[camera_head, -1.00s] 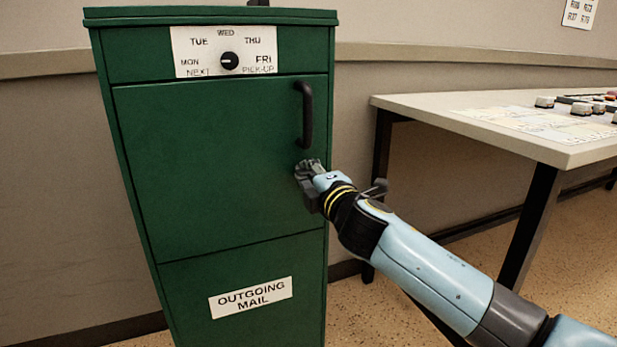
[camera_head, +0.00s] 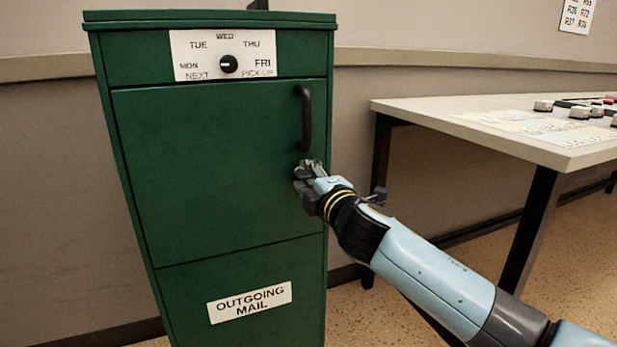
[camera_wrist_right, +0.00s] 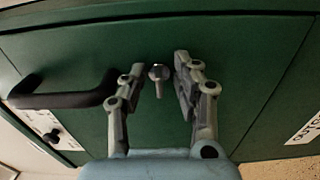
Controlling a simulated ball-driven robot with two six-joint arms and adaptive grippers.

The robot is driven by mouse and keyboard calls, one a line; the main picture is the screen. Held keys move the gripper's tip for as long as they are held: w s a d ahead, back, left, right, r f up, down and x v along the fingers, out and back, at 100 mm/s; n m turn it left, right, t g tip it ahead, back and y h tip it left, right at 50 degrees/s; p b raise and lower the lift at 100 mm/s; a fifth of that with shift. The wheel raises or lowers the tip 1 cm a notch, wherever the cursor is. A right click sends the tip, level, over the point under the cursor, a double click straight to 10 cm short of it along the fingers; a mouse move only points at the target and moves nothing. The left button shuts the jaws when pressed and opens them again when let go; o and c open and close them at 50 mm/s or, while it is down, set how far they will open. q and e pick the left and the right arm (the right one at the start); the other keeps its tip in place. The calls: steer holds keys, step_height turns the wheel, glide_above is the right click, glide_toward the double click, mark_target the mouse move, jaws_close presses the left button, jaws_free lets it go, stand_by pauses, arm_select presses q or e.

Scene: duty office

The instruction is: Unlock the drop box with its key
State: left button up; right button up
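The green drop box (camera_head: 215,170) stands upright with its door shut. A small metal key (camera_wrist_right: 158,73) shows at the door's lock in the right wrist view, with its head toward me. My right gripper (camera_head: 306,172) is at the door just below the black handle (camera_head: 304,118) and hides the lock in the head view. In the right wrist view the right gripper (camera_wrist_right: 160,82) is open. Its two fingers stand on either side of the key, with a gap on both sides. My left gripper is not in view.
The box top has a day dial (camera_head: 229,64) on a white plate. An outgoing mail label (camera_head: 249,302) is on the lower panel. A table (camera_head: 480,118) with papers and small items stands at the right. Floor shows between box and table.

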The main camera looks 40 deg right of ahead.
steer(key=v, duration=1.2)
stand_by(0.3)
steer(key=s+d+f+m+g, duration=0.1)
steer(key=s+f+m+g, duration=0.25)
steer(key=s+f, duration=0.55)
steer(key=s+f+m+g, duration=0.3)
steer(key=s+f+g, duration=0.1)
steer(key=f, duration=0.9)
steer(key=s+d+f+m+g, duration=0.1)
steer(key=s+f+m+g, duration=0.25)
steer(key=s+f, duration=0.55)
steer(key=s+a+f+m+g+y, duration=0.2)
steer(key=s+f+g, duration=0.1)
steer(key=s+f, duration=0.25)
steer(key=s+a+f+m+g+y, duration=0.1)
steer(key=s+a+f+m+g, duration=0.15)
steer(key=s+f, duration=0.3)
arm_select(q)
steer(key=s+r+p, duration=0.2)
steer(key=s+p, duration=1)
steer(key=p, duration=0.2)
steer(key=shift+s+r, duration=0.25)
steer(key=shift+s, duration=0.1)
arm_select(e)
steer(key=s+r, duration=0.2)
steer(key=s, duration=1.2)
steer(key=shift+a+r, duration=0.3)
steer(key=shift+r, duration=0.1)
